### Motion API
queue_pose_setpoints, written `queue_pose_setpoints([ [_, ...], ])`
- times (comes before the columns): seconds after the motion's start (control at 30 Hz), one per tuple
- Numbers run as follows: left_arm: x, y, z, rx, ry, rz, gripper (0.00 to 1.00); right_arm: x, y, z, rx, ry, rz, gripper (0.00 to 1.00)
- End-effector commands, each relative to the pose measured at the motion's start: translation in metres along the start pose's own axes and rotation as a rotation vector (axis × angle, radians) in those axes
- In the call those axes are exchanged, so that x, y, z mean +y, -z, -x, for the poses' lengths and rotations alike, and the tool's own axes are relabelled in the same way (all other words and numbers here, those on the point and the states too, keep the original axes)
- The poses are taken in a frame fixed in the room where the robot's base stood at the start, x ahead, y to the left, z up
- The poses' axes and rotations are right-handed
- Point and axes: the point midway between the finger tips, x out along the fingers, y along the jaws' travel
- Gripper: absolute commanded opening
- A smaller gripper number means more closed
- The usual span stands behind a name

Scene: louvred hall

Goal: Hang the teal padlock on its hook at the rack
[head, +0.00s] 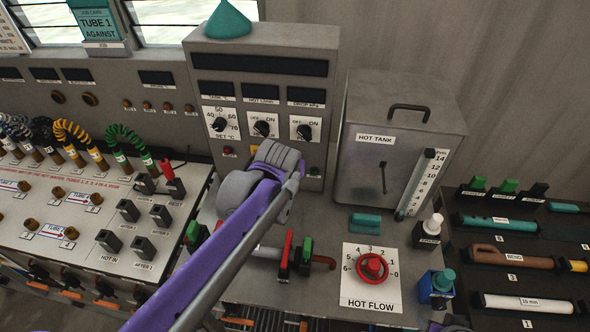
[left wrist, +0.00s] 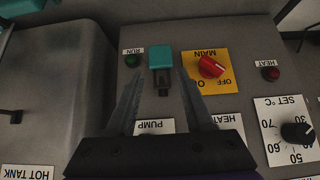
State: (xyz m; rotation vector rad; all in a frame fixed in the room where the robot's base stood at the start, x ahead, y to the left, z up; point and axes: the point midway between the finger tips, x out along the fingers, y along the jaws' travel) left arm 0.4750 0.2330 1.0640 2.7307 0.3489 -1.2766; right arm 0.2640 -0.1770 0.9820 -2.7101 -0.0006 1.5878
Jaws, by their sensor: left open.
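A small teal block, which looks like the teal padlock (left wrist: 161,57), sits on the grey panel between the RUN lamp and the red MAIN switch. A dark metal piece shows just below it. My left gripper (left wrist: 160,78) is open, its two fingers on either side of the block; I cannot tell whether they touch it. In the head view my left wrist covers that part of the panel, so the padlock and the fingertips are hidden there. The rack (head: 507,303) at the right holds several tools; I cannot make out the padlock's hook. My right gripper is not in view.
The hot tank (head: 398,160) stands just right of my wrist. On the bench are a teal block (head: 365,223), a red HOT FLOW wheel (head: 372,267) and red and green valve handles (head: 290,250). A board with coiled hoses (head: 75,143) fills the left.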

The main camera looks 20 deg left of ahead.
Motion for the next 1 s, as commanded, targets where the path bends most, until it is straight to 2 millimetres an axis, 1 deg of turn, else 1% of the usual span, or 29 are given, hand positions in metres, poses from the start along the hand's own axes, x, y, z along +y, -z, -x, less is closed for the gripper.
queue_pose_setpoints([
  [0.03, -0.001, -0.005, -0.010, -0.005, 0.001, 0.000, 0.53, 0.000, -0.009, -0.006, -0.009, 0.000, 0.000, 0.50],
  [0.2, -0.001, -0.006, -0.034, -0.005, 0.002, 0.000, 0.53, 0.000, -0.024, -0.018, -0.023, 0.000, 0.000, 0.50],
  [0.5, 0.000, -0.004, -0.072, -0.003, 0.001, -0.001, 0.53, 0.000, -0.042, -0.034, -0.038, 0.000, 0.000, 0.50],
  [0.7, 0.000, -0.002, -0.085, -0.002, 0.000, -0.001, 0.53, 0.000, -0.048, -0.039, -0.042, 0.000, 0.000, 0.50],
  [1.0, 0.000, -0.001, -0.088, -0.001, 0.000, 0.000, 0.53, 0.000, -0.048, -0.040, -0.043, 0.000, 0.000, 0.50],
])
